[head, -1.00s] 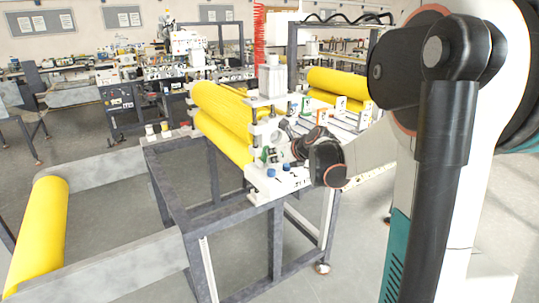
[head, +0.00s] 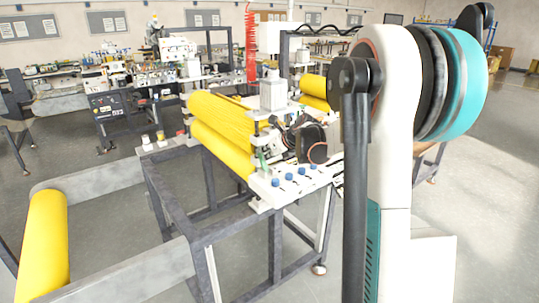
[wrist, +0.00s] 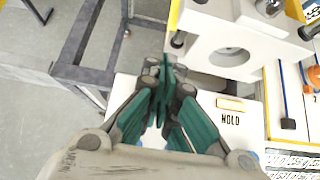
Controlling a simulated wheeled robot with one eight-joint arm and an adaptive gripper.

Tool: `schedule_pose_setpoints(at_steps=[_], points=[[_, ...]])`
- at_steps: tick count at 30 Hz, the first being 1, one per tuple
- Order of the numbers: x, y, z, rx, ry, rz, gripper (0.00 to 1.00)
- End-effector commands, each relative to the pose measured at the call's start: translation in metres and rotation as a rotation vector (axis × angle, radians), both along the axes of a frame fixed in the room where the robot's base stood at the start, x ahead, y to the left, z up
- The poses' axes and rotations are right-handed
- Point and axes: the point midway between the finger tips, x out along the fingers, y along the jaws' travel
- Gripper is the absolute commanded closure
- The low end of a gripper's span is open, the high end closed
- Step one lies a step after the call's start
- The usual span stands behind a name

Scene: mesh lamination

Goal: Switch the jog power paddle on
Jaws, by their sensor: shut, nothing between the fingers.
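My gripper (wrist: 163,75) is shut and empty, its teal fingers together over the white panel (wrist: 125,90) of the roller machine. In the head view, my gripper (head: 263,158) is small, beside the end of the yellow rollers and above the panel. A cream rectangular piece (wrist: 231,104) sits right of the fingers, above the printed word HOLD. I cannot make out a paddle labelled jog power; part of the panel is hidden behind the fingers and gripper body. Several blue knobs (head: 289,177) line the panel's front.
A white block (wrist: 232,55) with a round hole stands close beyond the fingers. Yellow rollers (head: 222,125) lie left of the panel. The dark steel frame (wrist: 100,75) edges the panel's left. Open floor (head: 440,200) shows at the right.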

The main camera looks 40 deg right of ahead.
Motion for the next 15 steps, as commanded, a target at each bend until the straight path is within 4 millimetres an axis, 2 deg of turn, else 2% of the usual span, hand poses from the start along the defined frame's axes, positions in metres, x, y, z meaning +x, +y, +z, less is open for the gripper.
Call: schedule_pose_setpoints(at_steps=[15], points=[[0.006,0.0,0.0002,0.0,0.0,0.0,1.0]])
